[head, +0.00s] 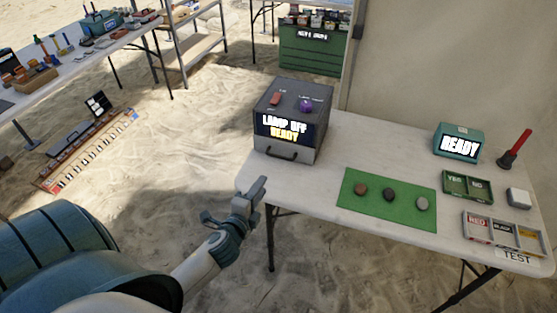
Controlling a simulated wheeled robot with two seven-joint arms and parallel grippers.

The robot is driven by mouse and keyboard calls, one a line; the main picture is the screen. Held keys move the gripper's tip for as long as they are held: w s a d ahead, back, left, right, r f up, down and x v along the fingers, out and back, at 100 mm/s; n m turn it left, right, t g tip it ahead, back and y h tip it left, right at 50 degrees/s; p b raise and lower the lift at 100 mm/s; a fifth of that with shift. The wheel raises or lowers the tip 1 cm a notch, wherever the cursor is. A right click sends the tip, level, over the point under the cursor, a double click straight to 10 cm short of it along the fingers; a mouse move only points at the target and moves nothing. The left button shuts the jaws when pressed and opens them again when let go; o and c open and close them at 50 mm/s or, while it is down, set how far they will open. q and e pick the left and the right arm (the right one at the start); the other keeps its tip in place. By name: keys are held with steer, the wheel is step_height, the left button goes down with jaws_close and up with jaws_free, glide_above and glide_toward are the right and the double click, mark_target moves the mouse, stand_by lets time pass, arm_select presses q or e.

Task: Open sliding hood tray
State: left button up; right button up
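The hood (291,119) is a dark grey box near the left end of the white table. Its front screen reads "LAMP OFF READY", and a red control and a purple knob sit on its top. Below the screen is the light grey tray front (296,147) with a dark bar handle (281,154); the tray looks shut. My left gripper (252,191) is off the table's left front edge, lower left of the handle and apart from it. Its fingers look spread, with nothing seen between them. My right gripper is not in view.
On the table (316,190), a green mat (375,217) holds three stones. To the right are a teal READY device (457,144), a green YES/NO tray (467,174), a colour-labelled tray (502,250), a white block (518,198) and a red-handled tool (516,146). Bare tabletop lies before the hood.

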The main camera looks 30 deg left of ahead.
arm_select(q)
steer(key=p+x, duration=0.2)
steer(key=x, duration=1.4)
steer(key=shift+w+f, duration=0.1)
steer(key=shift+w, duration=0.25)
jaws_close()
